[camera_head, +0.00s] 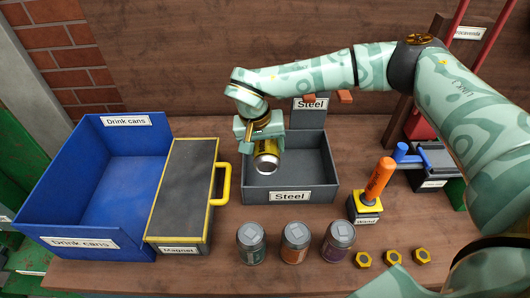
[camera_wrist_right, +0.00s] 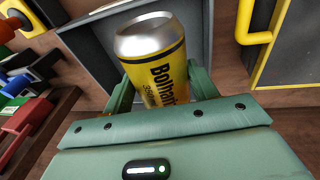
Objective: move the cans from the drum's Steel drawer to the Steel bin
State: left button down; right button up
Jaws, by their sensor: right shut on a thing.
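My right gripper (camera_head: 258,130) is shut on a yellow can (camera_head: 266,160) with a silver end and holds it above the left part of the grey Steel bin (camera_head: 318,190). In the right wrist view the can (camera_wrist_right: 155,65) sits between the fingers, with its black lettering showing. The bin has a Steel label on its front and another on its raised back. Its visible floor is bare; the can and gripper hide part of it. The drum and its Steel drawer cannot be made out. My left gripper is not in view.
A blue Drink cans bin (camera_head: 75,190) and a Magnet box (camera_head: 180,195) with a yellow handle stand left.

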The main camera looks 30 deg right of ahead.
notch_tip(320, 180, down, 2)
jog(key=shift+f, duration=0.25)
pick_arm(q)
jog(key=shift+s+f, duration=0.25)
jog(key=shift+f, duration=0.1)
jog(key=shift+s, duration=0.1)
pick_arm(e)
jog(key=shift+f, duration=0.45)
jog(key=o, duration=0.9)
jog(key=shift+o, duration=0.2)
